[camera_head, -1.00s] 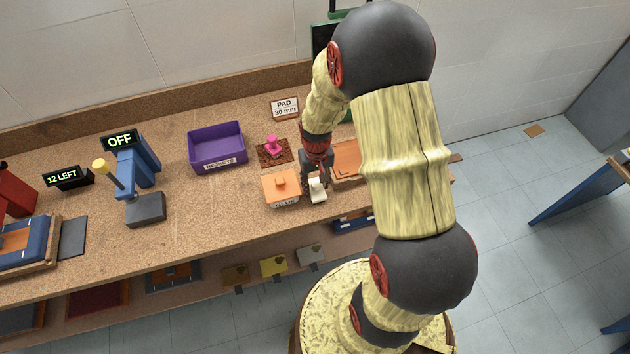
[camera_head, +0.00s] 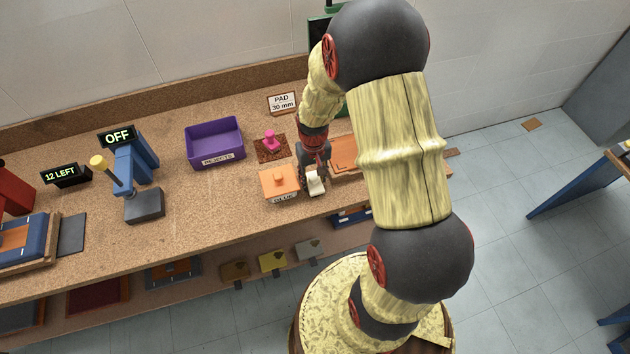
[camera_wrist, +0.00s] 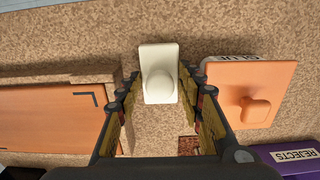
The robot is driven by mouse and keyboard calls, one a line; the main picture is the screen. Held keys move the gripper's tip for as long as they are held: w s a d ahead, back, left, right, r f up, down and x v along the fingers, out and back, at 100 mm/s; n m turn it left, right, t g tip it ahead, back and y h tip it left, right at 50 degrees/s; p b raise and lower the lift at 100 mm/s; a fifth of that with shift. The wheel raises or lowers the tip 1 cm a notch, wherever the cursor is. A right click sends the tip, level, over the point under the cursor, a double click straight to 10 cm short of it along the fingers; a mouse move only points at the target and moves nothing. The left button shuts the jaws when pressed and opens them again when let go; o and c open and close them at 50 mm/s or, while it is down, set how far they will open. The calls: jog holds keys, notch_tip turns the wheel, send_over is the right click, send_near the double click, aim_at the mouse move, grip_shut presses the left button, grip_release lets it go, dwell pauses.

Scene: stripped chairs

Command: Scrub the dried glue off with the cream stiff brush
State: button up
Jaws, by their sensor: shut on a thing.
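The cream brush (camera_head: 316,183) is at my gripper's tips, just right of an orange block, near the bench's front edge. In the wrist view the cream brush (camera_wrist: 159,80) shows a flat plate with a rounded knob. My gripper (camera_wrist: 160,95) is shut on it, a finger on each side. I cannot tell whether the brush touches the bench. An orange board (camera_wrist: 55,118) with a dark corner mark lies in a raised frame beside it; my arm partly hides this board in the head view. I see no dried glue clearly.
The orange knobbed block (camera_head: 279,183) with a white label stands close beside my gripper. A pink knobbed tool (camera_head: 271,141) stands on a dark brown mat. A purple REJECTS bin (camera_head: 215,158) and a blue press (camera_head: 136,165) with an OFF sign stand left. Bare bench lies between them.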

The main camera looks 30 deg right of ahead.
jog(key=shift+w+d, duration=0.2)
jog(key=shift+w, duration=0.5)
jog(key=shift+w+d, duration=0.2)
jog(key=shift+w, duration=0.5)
jog(key=shift+w+d+f, duration=0.1)
jog(key=shift+w+d, duration=0.1)
jog(key=shift+w, duration=0.4)
jog(key=shift+w+d, duration=0.15)
jog(key=shift+w, duration=0.45)
jog(key=shift+s+a+r+p, duration=0.15)
jog(key=shift+s+a, duration=0.1)
jog(key=shift+s, duration=0.65)
jog(key=shift+s+a+p, duration=0.2)
jog(key=shift+s+a, duration=0.1)
jog(key=shift+s, duration=0.6)
jog(key=shift+s+a+r+p, duration=0.15)
jog(key=shift+s+a, duration=0.1)
jog(key=shift+s, duration=0.65)
jog(key=shift+s+a+f, duration=0.15)
jog(key=shift+s+a, duration=0.05)
jog(key=shift+s, duration=0.45)
jog(key=shift+s+a+f, duration=0.1)
jog(key=shift+s+a, duration=0.05)
jog(key=shift+s, duration=0.45)
notch_tip(320, 180, up, 8)
jog(key=p, duration=0.6)
